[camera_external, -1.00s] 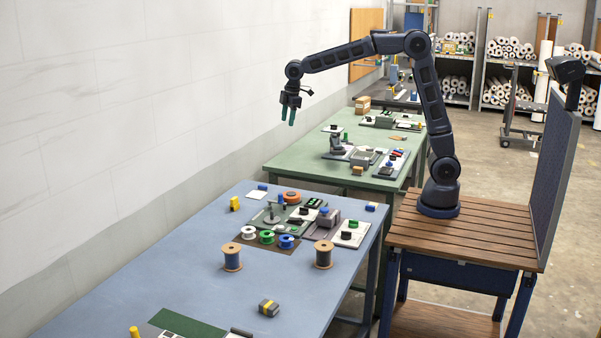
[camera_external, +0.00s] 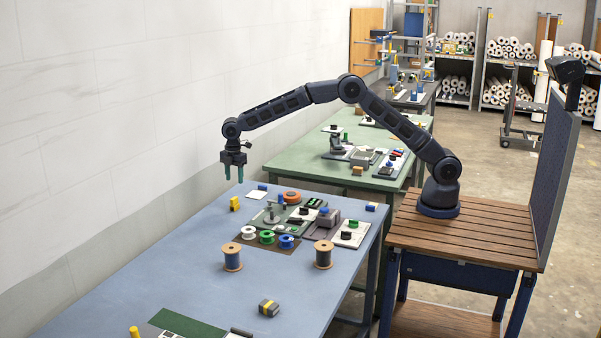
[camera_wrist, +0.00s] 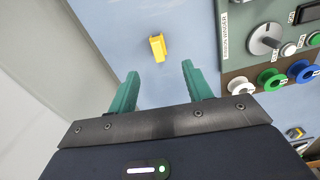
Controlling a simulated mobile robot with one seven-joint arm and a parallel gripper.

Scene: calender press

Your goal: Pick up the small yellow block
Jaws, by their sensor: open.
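The small yellow block (camera_external: 235,203) stands on the blue table (camera_external: 185,265) near its far left edge, close to the wall. In the wrist view the yellow block (camera_wrist: 158,47) lies ahead of the fingertips, roughly midway between them and apart from both. My gripper (camera_external: 234,174) is above the table, over and slightly behind the block, with its green fingers pointing down. In the wrist view my gripper (camera_wrist: 158,75) is open and empty.
Two larger wooden-ended spools (camera_external: 232,257) stand nearer the front. The wall (camera_external: 100,120) rises at the left.

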